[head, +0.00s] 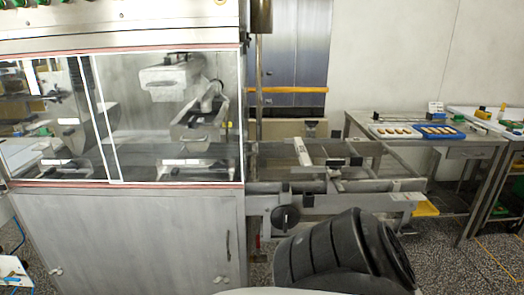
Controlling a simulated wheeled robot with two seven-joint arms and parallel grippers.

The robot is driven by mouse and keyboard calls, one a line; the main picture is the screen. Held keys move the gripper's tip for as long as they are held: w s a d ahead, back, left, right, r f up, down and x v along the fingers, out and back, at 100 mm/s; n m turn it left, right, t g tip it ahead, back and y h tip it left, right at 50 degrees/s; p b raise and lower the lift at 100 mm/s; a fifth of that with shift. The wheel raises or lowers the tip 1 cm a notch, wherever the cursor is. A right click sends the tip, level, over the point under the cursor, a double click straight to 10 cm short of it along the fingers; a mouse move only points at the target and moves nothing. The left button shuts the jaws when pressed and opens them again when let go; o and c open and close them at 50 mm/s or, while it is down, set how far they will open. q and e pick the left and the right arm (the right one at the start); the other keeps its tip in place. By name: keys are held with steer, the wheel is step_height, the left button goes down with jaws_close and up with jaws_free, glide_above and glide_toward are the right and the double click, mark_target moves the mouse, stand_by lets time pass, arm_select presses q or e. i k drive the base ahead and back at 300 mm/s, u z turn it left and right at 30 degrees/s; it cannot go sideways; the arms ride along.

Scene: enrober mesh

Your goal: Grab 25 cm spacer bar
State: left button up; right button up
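I cannot tell for sure which piece is the 25 cm spacer bar. A short pale bar (301,152) lies slantwise over the open conveyor frame (400,184) right of the glazed machine. A long thin rail (404,117) lies along the back of the steel table (470,150) at the right; its length cannot be judged. Neither gripper shows in the head view. A black ribbed sleeve, likely part of my arm, fills the bottom centre and hides some of the floor and the conveyor's lower front.
The machine's glass front (170,120) and steel cabinet (140,235) fill the left. A dark knob (286,217) sits on the conveyor's front. Speckled floor (445,262) is free at the lower right.

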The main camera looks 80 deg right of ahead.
mark_target(303, 158)
steer(key=z, duration=0.95)
steer(key=i, duration=1.2)
steer(key=z, duration=1.2)
